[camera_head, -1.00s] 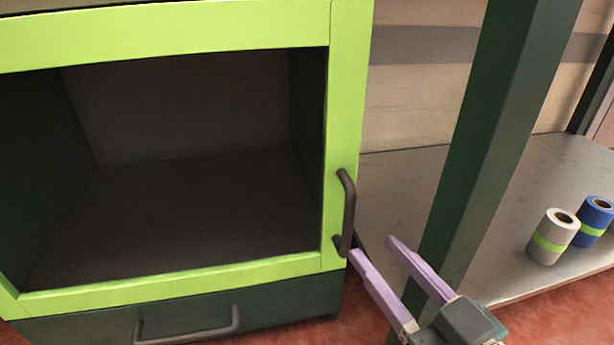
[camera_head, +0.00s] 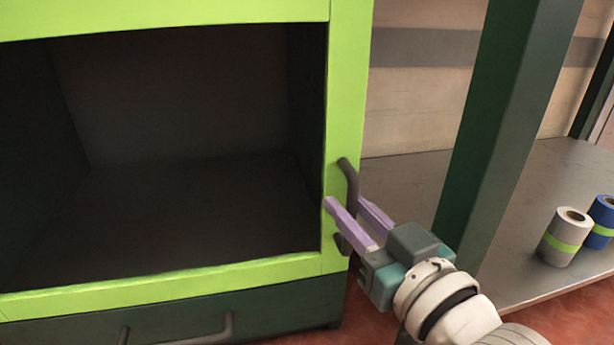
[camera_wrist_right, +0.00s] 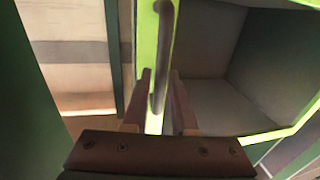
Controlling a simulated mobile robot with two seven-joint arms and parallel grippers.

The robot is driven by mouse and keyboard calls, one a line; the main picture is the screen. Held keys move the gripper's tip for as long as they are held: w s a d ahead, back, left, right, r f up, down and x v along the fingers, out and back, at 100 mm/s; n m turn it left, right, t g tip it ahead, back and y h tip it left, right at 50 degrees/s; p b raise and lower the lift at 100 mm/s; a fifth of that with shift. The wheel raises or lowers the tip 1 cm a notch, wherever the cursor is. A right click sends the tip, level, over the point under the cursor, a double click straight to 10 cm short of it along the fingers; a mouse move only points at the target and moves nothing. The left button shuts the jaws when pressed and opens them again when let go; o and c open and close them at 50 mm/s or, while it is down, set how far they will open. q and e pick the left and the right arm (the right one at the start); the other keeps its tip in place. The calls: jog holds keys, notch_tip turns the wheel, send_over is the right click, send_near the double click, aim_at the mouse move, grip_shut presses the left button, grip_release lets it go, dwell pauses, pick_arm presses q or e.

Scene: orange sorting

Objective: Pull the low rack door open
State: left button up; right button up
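The low rack door is a lime-green frame (camera_head: 345,90) around a dark see-through middle, and it looks shut. Its dark upright bar handle (camera_head: 349,180) is on the right side of the frame. My right gripper (camera_head: 346,201) is at the handle with its two purple fingers apart, one on each side of the bar. In the right wrist view the handle (camera_wrist_right: 160,60) runs between the two open fingers (camera_wrist_right: 160,78), with space beside it. The handle's lower part is partly hidden by the fingers in the head view. My left gripper is not in view.
A dark drawer front with a horizontal handle (camera_head: 228,328) lies below the door. A grey shelf (camera_head: 510,240) holds a grey roll (camera_head: 563,238) and a blue roll (camera_head: 604,218).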

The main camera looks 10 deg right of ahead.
grip_shut()
dwell(1.0)
